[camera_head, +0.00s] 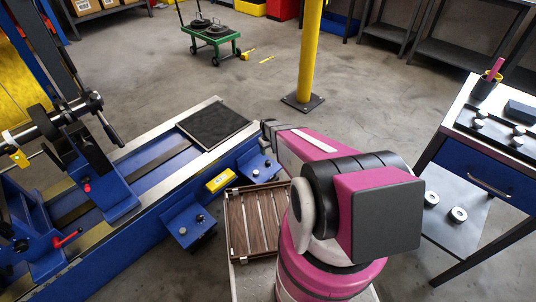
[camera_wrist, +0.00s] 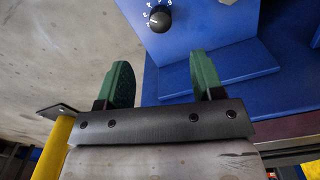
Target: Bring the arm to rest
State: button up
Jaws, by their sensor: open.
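My magenta and black arm (camera_head: 385,215) rises at the lower middle of the head view. Its forearm stretches away toward the blue balancing machine (camera_head: 130,240), ending near the machine's right side. My gripper (camera_wrist: 162,80) shows in the wrist view with its two green fingers wide apart and nothing between them. Beyond the fingers is a blue panel (camera_wrist: 205,30) with a black knob (camera_wrist: 160,18). I cannot tell whether a finger touches the panel. In the head view the fingers cannot be made out.
A slatted wooden tray (camera_head: 257,222) lies beside my arm. A yellow box (camera_head: 220,180) sits on the machine's side. A workbench (camera_head: 490,150) stands at right, a yellow post (camera_head: 309,55) behind, and a green cart (camera_head: 212,42) farther back. Open floor lies between them.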

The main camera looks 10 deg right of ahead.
dwell(0.4)
jog(key=s+r+m, duration=0.2)
jog(key=s+r, duration=0.8)
jog(key=r, duration=0.5)
jog(key=s+r+m, duration=0.2)
jog(key=s+r, duration=0.9)
jog(key=r, duration=0.5)
jog(key=shift+r, duration=0.15)
jog(key=n, duration=0.4)
send_over(268, 161)
notch_tip(268, 161, down, 31)
notch_tip(268, 161, down, 11)
jog(key=shift+s+a+r, duration=0.1)
jog(key=shift+s, duration=0.05)
